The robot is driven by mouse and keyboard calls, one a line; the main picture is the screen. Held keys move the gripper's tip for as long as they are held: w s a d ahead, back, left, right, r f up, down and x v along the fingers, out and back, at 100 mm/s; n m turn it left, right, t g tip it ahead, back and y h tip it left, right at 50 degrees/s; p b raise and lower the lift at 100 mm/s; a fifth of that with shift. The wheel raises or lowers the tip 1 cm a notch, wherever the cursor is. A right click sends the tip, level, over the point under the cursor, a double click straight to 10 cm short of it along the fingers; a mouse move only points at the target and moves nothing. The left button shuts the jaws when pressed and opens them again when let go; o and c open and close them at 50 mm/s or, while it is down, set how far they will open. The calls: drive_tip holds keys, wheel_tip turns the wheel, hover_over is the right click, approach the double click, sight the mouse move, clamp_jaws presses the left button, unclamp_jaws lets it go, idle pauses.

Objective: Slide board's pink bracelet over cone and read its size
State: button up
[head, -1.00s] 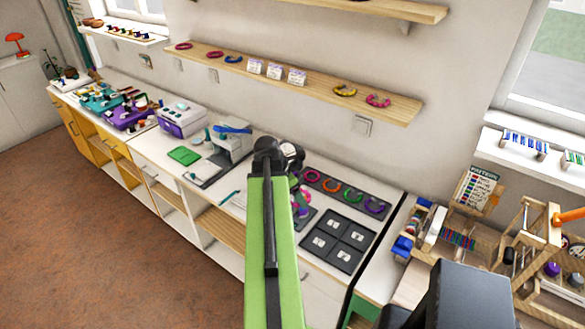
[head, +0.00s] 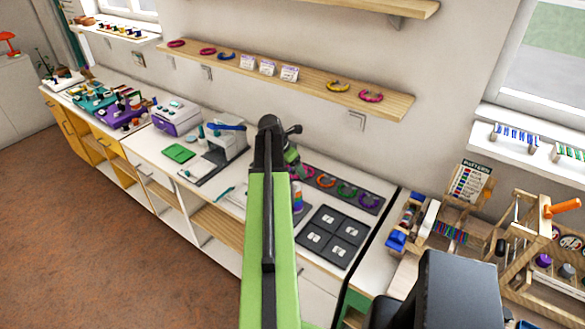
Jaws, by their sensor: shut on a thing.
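My gripper (head: 291,150) is at the far end of my green arm, above the counter by the left end of the dark bracelet board (head: 380,207). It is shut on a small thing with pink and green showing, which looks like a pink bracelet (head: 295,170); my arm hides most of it. On the board lie a pinkish-red bracelet (head: 308,171), an orange one (head: 326,180), a green one (head: 347,189) and a purple one (head: 369,200). The colour-banded cone (head: 297,199) stands upright just below my gripper, partly behind my arm. The held thing appears above the cone, apart from it.
A dark four-square tray (head: 331,237) lies in front of the board. Wooden looms (head: 515,235) stand at the right. A wall shelf (head: 310,82) with bracelets and cards hangs above.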

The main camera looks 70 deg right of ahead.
wheel_tip(320, 180, down, 11)
drive_tip(key=b, duration=1)
drive_tip(key=shift+r, duration=0.2)
drive_tip(key=o, duration=1.4)
drive_tip(key=shift+r, duration=0.1)
wheel_tip(320, 180, up, 10)
drive_tip(key=p, duration=1)
hover_over(295, 189)
drive_tip(key=shift+w+a, duration=0.25)
drive_tip(key=shift+a, duration=0.1)
